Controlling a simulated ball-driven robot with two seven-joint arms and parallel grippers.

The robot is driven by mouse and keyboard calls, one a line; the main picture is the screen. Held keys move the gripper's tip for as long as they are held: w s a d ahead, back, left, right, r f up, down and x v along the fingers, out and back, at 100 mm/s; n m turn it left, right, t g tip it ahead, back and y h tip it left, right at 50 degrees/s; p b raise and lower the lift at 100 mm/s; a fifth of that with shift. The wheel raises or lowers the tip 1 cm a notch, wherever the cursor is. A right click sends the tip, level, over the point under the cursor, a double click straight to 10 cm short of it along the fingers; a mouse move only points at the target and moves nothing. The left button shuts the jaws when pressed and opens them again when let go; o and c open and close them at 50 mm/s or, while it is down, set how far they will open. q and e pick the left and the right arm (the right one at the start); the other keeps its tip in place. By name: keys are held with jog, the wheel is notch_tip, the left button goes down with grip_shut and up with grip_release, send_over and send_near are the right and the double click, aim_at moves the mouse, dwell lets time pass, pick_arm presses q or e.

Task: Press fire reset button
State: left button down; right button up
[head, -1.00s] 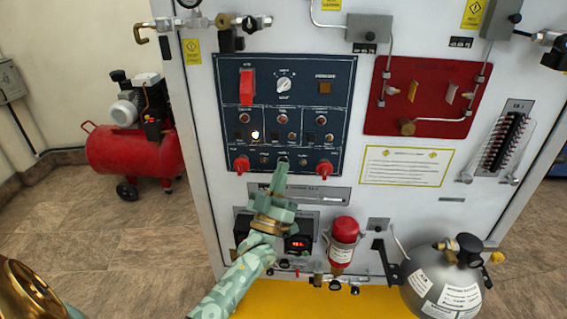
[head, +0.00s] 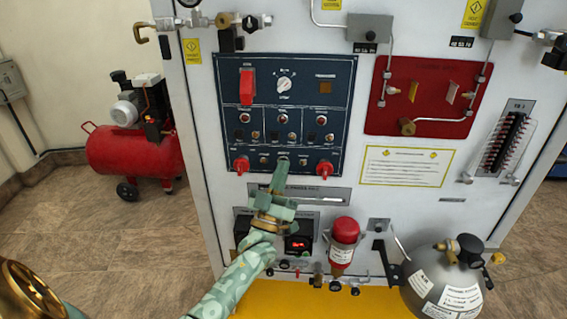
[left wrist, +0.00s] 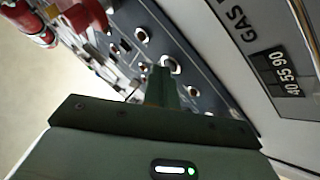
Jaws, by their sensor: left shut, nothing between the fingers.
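The dark blue control panel (head: 330,98) is on the front of the white cabinet. Its bottom row holds small knobs and buttons between two red knobs, one at left (head: 241,164) and one at right (head: 324,168). I cannot read which one is the fire reset button. My left gripper (head: 282,162) is shut and empty, its fingertips at the middle of that bottom row. In the left wrist view the shut fingers (left wrist: 162,72) point at the panel (left wrist: 190,85) beside a round metal-ringed button (left wrist: 171,65); contact cannot be told. My right gripper is not in view.
A red switch cover (head: 247,87) is higher on the panel. Below are a red cylinder (head: 345,235) and a grey bottle (head: 445,285). A red plate with pipes (head: 425,80) is to the right. A red compressor (head: 125,150) stands on the floor at left.

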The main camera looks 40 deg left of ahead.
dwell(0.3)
pick_arm(q)
jog(key=shift+s+d+p, duration=0.45)
jog(key=shift+s, duration=0.2)
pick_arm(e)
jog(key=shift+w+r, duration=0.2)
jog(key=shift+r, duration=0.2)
